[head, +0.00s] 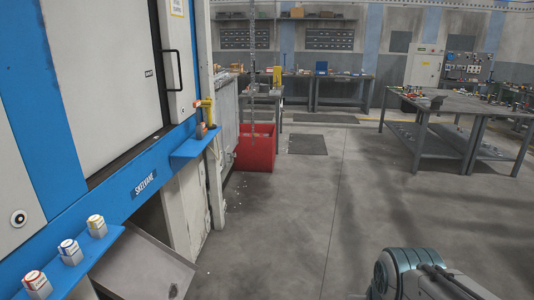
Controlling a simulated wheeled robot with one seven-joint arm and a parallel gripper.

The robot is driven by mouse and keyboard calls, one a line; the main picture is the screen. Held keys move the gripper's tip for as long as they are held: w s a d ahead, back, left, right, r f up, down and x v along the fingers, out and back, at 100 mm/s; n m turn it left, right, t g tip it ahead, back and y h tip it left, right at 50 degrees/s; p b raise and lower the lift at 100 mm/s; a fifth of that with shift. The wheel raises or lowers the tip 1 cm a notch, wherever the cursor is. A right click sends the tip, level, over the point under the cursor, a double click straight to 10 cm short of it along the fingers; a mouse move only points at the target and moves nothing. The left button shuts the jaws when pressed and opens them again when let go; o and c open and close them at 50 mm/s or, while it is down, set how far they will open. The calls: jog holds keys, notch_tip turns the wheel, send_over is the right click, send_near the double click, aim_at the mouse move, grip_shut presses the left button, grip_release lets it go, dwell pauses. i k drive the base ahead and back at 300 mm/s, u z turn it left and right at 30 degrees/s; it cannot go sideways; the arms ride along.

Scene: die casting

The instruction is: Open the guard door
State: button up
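The blue and white machine stands close on the left. Its guard door (103,88) looks like a large pale panel set in the blue frame, and it appears shut, with no opening visible. A tall black bar handle (173,72) stands upright on the narrow white strip at the panel's right side. My gripper is not in view. Part of my own arm shows at the bottom right, well apart from the door and handle.
A blue ledge (195,147) with a yellow fitting (206,103) juts out below the handle. A metal chute (143,268) sticks out below. A red bin (256,148) and a workbench (450,105) stand farther off; the middle floor is clear.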

aim_at(106, 56)
jog(key=u, duration=0.2)
jog(key=i, duration=1.6)
jog(key=u, duration=0.35)
jog(key=i, duration=1.6)
jog(key=u, duration=0.15)
